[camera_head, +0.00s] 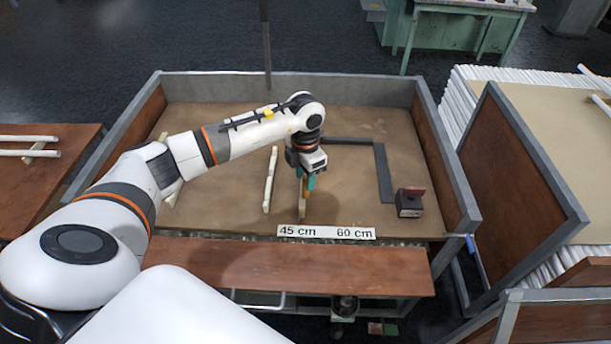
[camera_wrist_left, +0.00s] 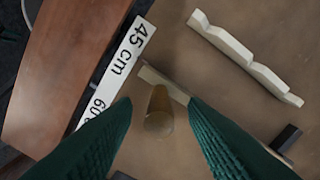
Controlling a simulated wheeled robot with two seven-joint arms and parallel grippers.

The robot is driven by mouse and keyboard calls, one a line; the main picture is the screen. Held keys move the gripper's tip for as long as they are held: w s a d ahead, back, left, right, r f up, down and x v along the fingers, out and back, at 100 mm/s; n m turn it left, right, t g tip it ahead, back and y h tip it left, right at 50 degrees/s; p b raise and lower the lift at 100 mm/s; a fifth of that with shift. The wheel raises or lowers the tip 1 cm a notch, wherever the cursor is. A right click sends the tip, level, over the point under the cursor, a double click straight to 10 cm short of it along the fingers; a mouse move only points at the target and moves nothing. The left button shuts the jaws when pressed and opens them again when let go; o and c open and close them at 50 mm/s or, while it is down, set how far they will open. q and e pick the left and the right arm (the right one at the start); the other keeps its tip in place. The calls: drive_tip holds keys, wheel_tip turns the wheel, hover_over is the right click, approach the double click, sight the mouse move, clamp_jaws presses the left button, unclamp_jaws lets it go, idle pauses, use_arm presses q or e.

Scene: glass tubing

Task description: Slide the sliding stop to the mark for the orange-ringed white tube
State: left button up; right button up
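The sliding stop (camera_head: 302,208) is a pale wooden bar behind the label strip (camera_head: 326,232), close to the right end of its "45 cm" text and left of "60 cm". In the left wrist view, its upright brown round knob (camera_wrist_left: 158,118) stands beside the thin pale bar (camera_wrist_left: 165,84). My left gripper (camera_head: 308,182) points down over the stop. Its green fingers (camera_wrist_left: 159,104) are open on either side of the knob, with gaps visible. My right gripper is not in view. White tubes (camera_head: 28,153) lie on the left table; I see no orange ring.
A notched wooden rest (camera_head: 269,182) stands left of the stop; it also shows in the wrist view (camera_wrist_left: 245,55). A dark flat angled strip (camera_head: 383,172) and a black box with a red top (camera_head: 409,202) are at right.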

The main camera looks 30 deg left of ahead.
use_arm(q)
drive_tip(key=shift+f, duration=0.75)
drive_tip(key=shift+c, duration=1)
clamp_jaws()
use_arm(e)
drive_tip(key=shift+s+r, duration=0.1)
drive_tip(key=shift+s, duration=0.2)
use_arm(q)
drive_tip(key=shift+d, duration=0.1)
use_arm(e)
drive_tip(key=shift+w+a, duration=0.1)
